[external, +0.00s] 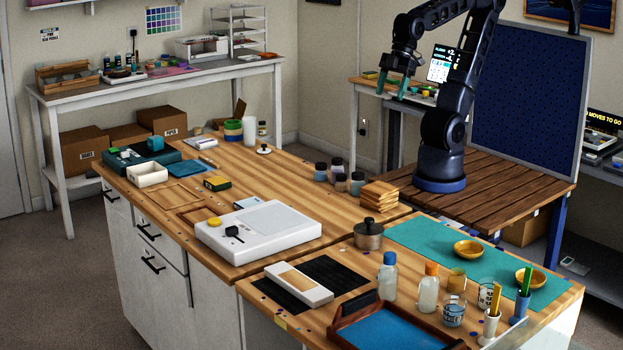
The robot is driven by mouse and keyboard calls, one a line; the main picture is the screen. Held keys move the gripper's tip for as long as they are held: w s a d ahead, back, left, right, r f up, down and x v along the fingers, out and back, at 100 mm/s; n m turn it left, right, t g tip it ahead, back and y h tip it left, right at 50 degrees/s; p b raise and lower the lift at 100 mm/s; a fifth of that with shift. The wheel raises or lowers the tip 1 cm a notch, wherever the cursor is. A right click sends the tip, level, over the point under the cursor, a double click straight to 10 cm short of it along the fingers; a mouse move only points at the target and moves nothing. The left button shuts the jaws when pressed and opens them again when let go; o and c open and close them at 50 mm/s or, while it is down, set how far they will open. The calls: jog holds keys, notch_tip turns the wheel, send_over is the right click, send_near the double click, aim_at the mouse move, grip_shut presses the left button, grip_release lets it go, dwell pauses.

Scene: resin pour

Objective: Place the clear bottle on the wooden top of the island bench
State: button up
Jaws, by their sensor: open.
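My gripper (394,85) is open and empty, with teal fingers pointing down. It hangs in the air at the upper middle, in front of the back side table, well away from the bench. The island bench has a wooden top (300,172). Two translucent bottles stand upright on its near section: a blue-capped bottle (388,281) and an orange-capped bottle (428,292). A small bottle (262,130) stands near the far end, beside a pale cylinder (249,131). I cannot tell which one is the clear bottle.
A white scale-like device (258,231), a metal pot (369,235), several dark-lidded jars (338,172) and stacked wooden coasters (379,196) stand on the bench. Cups crowd the near right, beside a teal mat (420,238). Bare wood shows mid-bench.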

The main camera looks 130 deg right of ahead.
jog(key=s+d+f+m, duration=0.1)
jog(key=s+d+f, duration=0.1)
jog(key=s, duration=0.4)
jog(key=shift+s+d, duration=0.15)
jog(key=shift+d, duration=0.15)
dwell(0.9)
